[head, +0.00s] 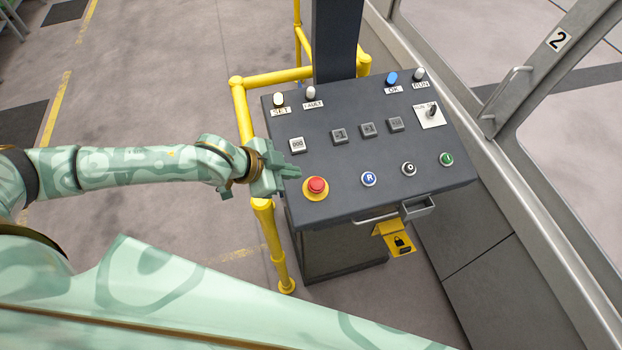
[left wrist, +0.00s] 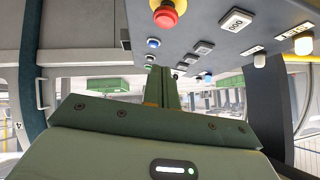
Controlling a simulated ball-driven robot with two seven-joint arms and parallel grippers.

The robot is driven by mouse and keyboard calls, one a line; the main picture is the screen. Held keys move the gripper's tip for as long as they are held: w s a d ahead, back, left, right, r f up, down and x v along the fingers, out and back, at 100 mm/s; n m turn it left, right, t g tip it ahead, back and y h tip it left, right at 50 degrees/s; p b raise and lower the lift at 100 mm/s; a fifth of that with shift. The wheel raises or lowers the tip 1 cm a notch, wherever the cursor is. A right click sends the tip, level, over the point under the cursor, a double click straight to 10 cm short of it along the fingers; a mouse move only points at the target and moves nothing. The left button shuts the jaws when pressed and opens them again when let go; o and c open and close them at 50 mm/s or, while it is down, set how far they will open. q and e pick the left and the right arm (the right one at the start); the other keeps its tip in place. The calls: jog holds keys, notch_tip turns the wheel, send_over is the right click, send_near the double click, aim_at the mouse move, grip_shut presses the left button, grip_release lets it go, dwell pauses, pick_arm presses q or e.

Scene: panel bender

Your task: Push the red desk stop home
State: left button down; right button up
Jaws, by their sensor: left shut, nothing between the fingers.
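The red desk stop (head: 316,185) is a red mushroom button on a yellow ring, at the near left corner of the dark sloped control desk (head: 340,205). In the left wrist view the red desk stop (left wrist: 165,16) shows at the top, above the gripper. My left gripper (head: 298,171) is shut and empty. In the head view its fingertips are just to the upper left of the red button. I cannot tell its exact height above the desk; it does not appear to touch the button. In the left wrist view the gripper fingers (left wrist: 161,75) point away from the camera. My right gripper is not in view.
Blue R (head: 369,179), black (head: 408,169) and green (head: 446,159) buttons line the desk's near edge. Grey keys (head: 367,130), lamps and a selector switch (head: 432,112) lie behind. A yellow rail (head: 243,110) runs along the left side. A framed glass guard stands at right.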

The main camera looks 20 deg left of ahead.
pick_arm(q)
send_over(321, 182)
jog(key=s+a, duration=0.1)
jog(key=s, duration=0.2)
notch_tip(321, 182, down, 5)
jog(key=f, duration=0.2)
jog(key=shift+w+a+f, duration=0.3)
jog(key=shift+w+f, duration=0.05)
jog(key=shift+w+a+f, duration=0.1)
jog(key=shift+a+f, duration=0.05)
jog(key=shift+f, duration=0.55)
jog(key=shift+f, duration=0.1)
